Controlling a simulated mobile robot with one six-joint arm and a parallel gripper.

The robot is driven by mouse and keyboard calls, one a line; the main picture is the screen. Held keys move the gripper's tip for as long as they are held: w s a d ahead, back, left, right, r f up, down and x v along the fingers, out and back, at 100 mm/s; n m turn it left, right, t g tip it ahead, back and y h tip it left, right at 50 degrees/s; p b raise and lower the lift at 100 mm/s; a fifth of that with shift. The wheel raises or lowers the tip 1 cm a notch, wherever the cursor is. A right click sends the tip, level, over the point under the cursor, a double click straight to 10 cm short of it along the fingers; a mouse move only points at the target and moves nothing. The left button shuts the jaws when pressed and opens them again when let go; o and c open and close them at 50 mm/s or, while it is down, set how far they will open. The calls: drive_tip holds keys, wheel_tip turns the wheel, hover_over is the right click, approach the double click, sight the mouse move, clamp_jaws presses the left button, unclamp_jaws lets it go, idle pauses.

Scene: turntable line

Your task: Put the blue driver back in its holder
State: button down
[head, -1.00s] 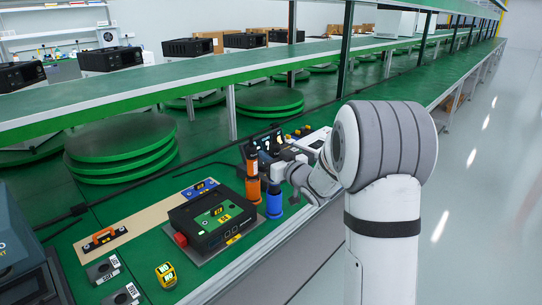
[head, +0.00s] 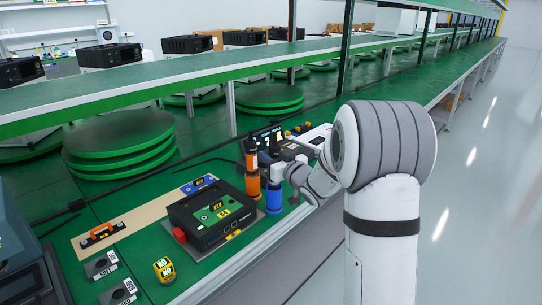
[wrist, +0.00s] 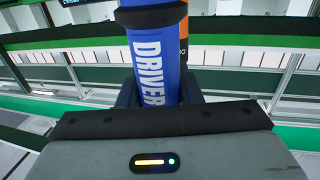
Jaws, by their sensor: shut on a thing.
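My gripper (wrist: 160,95) is shut on the blue driver (wrist: 154,50), a blue cylinder with white "DRIVER" lettering, seen close up in the wrist view. In the head view my gripper (head: 278,163) is at the bench's near side, right of the orange driver. A blue upright cylinder (head: 273,198) stands directly below it, right of the black console. I cannot tell how much of this is driver and how much is holder, or whether the driver's lower end is inside. The tip is hidden in the wrist view.
The orange driver (head: 251,160) stands upright close to the left of my gripper; a sliver of orange (wrist: 184,48) shows behind the blue driver. The black console (head: 210,215) lies left. A dark screen (head: 268,135) stands behind. A yellow block (head: 163,270) is front left.

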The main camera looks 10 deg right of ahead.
drive_tip(key=shift+f+b, duration=0.95)
drive_tip(key=shift+f, duration=0.2)
drive_tip(key=c, duration=1.3)
unclamp_jaws()
drive_tip(key=shift+r, duration=0.1)
drive_tip(key=o, duration=0.4)
drive_tip(key=shift+c, duration=0.2)
drive_tip(key=shift+s, duration=0.1)
drive_tip(key=v, duration=0.7)
drive_tip(key=shift+s+d, duration=0.2)
drive_tip(key=shift+s, duration=0.15)
